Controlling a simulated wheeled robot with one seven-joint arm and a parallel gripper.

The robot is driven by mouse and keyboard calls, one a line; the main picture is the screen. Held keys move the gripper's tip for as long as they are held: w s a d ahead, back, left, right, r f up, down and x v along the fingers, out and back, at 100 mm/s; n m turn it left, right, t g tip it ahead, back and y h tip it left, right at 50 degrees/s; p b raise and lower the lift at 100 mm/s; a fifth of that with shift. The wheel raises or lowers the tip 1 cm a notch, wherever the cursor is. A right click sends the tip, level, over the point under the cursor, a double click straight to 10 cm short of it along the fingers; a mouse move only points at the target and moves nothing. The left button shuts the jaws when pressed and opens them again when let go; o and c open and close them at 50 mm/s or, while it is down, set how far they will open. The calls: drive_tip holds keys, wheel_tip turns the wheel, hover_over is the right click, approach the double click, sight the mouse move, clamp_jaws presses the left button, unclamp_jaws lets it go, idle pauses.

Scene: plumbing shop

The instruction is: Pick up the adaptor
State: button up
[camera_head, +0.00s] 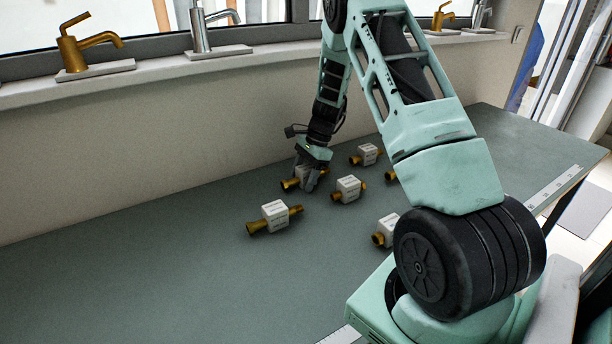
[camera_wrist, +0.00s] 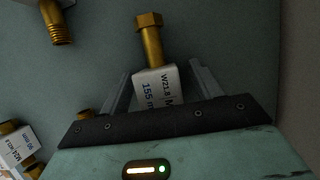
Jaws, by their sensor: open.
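Several brass adaptors with white label blocks lie on the grey-green bench. One adaptor (camera_wrist: 152,50) lies between the two fingers of my gripper (camera_wrist: 160,85) in the wrist view, its brass end pointing away and its label block near the palm. The fingers stand on either side of the block, apart. In the head view my gripper (camera_head: 310,172) is down over this adaptor (camera_head: 290,185) and partly hides it. Other adaptors lie nearby: one at the front left (camera_head: 274,216), one just right (camera_head: 348,189), one behind (camera_head: 367,154) and one partly behind my arm (camera_head: 379,238).
The bench (camera_head: 140,270) is clear on its left side. A wall and window sill (camera_head: 150,77) run along the back, with brass and silver taps on it. In the wrist view, neighbouring adaptors show at upper left (camera_wrist: 60,28) and lower left (camera_wrist: 16,145).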

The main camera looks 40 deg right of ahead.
drive_tip(key=c, duration=1.2)
drive_tip(key=shift+o, duration=0.2)
